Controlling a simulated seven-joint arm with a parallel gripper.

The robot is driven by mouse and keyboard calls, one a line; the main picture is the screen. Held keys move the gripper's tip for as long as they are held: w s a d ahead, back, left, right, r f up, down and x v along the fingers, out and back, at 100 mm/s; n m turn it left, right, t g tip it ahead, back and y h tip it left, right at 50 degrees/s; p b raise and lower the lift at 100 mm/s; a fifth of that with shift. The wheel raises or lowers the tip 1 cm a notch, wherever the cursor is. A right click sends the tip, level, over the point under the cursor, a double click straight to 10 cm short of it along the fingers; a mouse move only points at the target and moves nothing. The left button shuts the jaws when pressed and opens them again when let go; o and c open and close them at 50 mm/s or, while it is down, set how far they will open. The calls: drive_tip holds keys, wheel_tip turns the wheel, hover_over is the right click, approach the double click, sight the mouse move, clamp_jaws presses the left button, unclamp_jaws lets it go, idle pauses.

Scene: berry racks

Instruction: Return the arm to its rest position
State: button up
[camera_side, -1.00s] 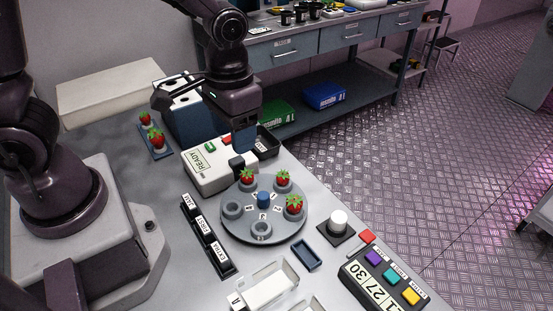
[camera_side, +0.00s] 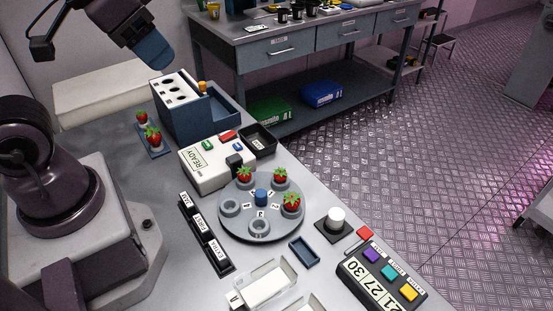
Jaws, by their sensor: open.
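My gripper (camera_side: 153,52) is raised at the top left, its dark blue end pointing down to the right, above and left of the blue-sided rack box. It is open and holds nothing that I can see. Most of my arm above it is cut off by the picture's top edge. A round grey carousel (camera_side: 236,226) sits on the table with three red strawberries in its cups, one of them at the right (camera_side: 291,203). Its two front cups look empty. Two more strawberries (camera_side: 152,134) stand on a small blue rack at the left.
A white READY machine (camera_side: 203,172) stands behind the carousel, beside a black tray (camera_side: 259,139). The blue-sided box (camera_side: 190,115) has round holes. A button panel (camera_side: 383,280), white knob (camera_side: 337,216) and labelled black rack (camera_side: 209,238) stand around the carousel.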

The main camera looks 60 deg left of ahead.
drive_tip(key=shift+a, duration=0.1)
drive_tip(key=c, duration=0.3)
drive_tip(key=shift+w+a+f, duration=0.1)
drive_tip(key=shift+a+f, duration=0.1)
drive_tip(key=shift+f, duration=0.2)
drive_tip(key=c, duration=0.4)
drive_tip(key=w+a+f+n+g, duration=0.1)
drive_tip(key=a+f, duration=0.1)
drive_tip(key=f, duration=0.1)
drive_tip(key=w+a+f+n+g, duration=0.1)
drive_tip(key=w+a+f+g, duration=0.1)
drive_tip(key=f, duration=0.1)
drive_tip(key=w+a+f+n+g, duration=0.1)
drive_tip(key=a+f, duration=0.1)
drive_tip(key=f, duration=0.1)
drive_tip(key=shift+w+g, duration=0.25)
drive_tip(key=shift+g, duration=0.15)
clamp_jaws()
drive_tip(key=n+g, duration=0.1)
drive_tip(key=n, duration=0.2)
hover_over(207, 144)
wheel_tip(207, 144, down, 11)
drive_tip(key=shift+f, duration=3.15)
drive_tip(key=shift+f, duration=1.3)
wheel_tip(207, 144, up, 8)
